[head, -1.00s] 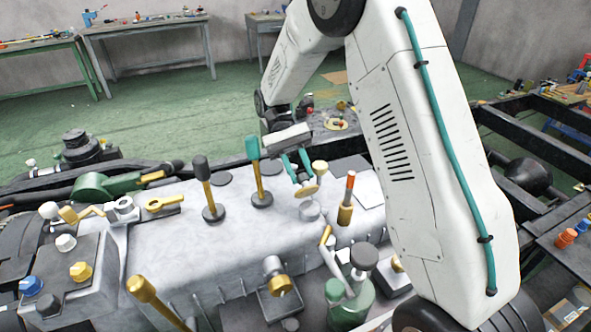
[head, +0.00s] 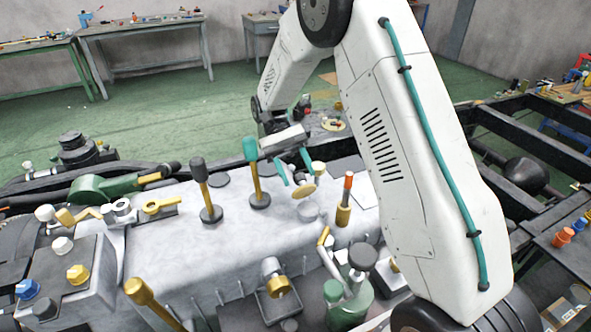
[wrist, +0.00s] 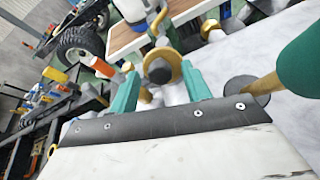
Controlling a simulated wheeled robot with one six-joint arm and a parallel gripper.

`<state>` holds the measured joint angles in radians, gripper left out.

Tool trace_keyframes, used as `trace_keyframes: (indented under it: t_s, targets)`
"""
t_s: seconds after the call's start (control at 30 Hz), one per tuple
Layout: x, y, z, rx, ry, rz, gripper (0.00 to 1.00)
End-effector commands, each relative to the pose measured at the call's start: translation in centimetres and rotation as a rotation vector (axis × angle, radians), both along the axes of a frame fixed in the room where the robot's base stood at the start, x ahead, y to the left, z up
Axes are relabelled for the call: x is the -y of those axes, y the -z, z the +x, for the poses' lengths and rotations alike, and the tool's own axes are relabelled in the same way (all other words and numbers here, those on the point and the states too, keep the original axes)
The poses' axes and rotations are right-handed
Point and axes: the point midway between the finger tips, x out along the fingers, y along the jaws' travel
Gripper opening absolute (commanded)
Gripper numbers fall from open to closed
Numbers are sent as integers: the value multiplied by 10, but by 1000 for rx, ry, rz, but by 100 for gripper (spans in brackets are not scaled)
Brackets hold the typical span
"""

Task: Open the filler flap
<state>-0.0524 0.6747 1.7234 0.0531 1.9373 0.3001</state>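A round gold disc (head: 302,191), which looks like the filler flap, sits tilted above a short grey neck (head: 307,212) on the pale housing. My gripper (head: 297,178) is open just above and behind the disc, its teal fingers spread. In the wrist view a gold ring with a dark round centre (wrist: 159,72) shows between the fingertips of my gripper (wrist: 158,73); it is probably the same part. Nothing appears clamped. I cannot tell whether a finger touches the disc, or where its hinge is.
A teal-handled lever (head: 256,170) stands close left of my gripper, with a black-handled lever (head: 205,190) beyond it. An orange-tipped gold post (head: 345,200) stands to the right. A pale knob (head: 318,168) is right behind the disc. The housing top (head: 240,240) in front is mostly clear.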

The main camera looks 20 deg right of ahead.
Motion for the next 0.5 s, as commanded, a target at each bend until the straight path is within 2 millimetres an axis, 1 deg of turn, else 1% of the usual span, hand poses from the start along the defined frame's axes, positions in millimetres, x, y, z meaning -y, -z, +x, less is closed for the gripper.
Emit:
trace_keyframes:
  t_s: [0.13,0.23,0.33,0.4,0.43,0.5]
  targets:
    - [0,-1,0,0,-1,0,48]
    - [0,-7,0,1,0,0,48]
    - [0,-22,0,3,-1,0,48]
    - [0,-36,0,3,0,0,48]
    - [0,-38,-6,1,0,0,48]
    - [0,-39,-26,-1,-1,0,48]
